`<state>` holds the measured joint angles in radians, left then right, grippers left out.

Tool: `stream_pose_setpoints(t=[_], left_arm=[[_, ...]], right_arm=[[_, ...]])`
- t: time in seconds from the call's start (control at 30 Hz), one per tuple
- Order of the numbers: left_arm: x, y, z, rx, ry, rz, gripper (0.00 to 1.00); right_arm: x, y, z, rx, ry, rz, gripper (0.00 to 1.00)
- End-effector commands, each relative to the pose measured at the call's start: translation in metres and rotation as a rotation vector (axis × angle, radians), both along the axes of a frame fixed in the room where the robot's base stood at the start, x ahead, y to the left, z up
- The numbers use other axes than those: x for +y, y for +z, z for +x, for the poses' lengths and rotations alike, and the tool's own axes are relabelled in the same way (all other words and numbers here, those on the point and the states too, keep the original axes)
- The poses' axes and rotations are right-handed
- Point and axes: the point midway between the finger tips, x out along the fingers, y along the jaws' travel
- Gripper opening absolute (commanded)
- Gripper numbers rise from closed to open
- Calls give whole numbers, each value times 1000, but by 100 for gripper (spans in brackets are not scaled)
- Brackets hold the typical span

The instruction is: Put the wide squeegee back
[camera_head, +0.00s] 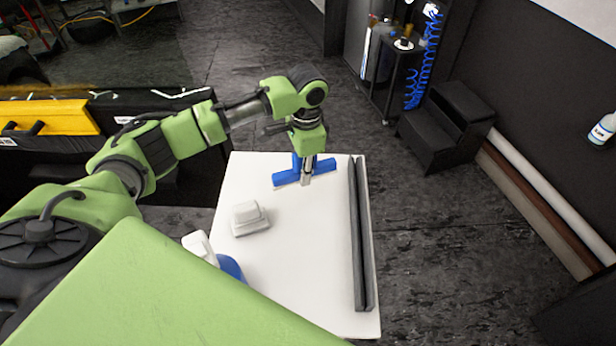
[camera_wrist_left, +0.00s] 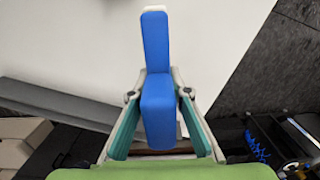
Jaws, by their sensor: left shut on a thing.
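The blue wide squeegee (camera_head: 288,179) is at the far end of the white table (camera_head: 310,250), its long blue part lying across the table's far edge area. My left gripper (camera_head: 306,180) points down over it from above and is shut on it. In the left wrist view the blue squeegee (camera_wrist_left: 156,45) stands between the two fingers of the left gripper (camera_wrist_left: 158,105). I cannot tell whether the squeegee touches the table. The gripper hides part of it. My right gripper is not in view.
A white block-shaped object (camera_head: 249,216) sits on the table's left side, with a white and blue spray bottle (camera_head: 229,267) nearer. Long dark grey bars (camera_head: 359,240) lie along the right edge. Black steps (camera_head: 446,128) stand beyond. The table's middle is clear.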

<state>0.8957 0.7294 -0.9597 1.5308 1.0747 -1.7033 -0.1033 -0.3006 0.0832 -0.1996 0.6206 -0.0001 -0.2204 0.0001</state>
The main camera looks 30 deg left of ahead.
Motion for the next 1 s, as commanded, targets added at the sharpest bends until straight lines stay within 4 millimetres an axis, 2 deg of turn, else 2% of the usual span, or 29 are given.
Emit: stream_pose_setpoints(t=[0.33,0.53,0.8,0.83,0.9,1.0], left_arm=[[-6,-21,17,0,0,0,0],[-5,-49,15,1,0,1,0],[-5,-51,16,-1,0,0,0],[-5,-52,16,0,0,0,20],[-5,-52,16,0,0,0,34],[-5,-52,15,0,0,0,34]], right_arm=[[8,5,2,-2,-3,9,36],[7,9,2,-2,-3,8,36],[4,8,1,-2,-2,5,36],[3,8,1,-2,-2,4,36],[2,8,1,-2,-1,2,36],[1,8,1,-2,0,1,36]])
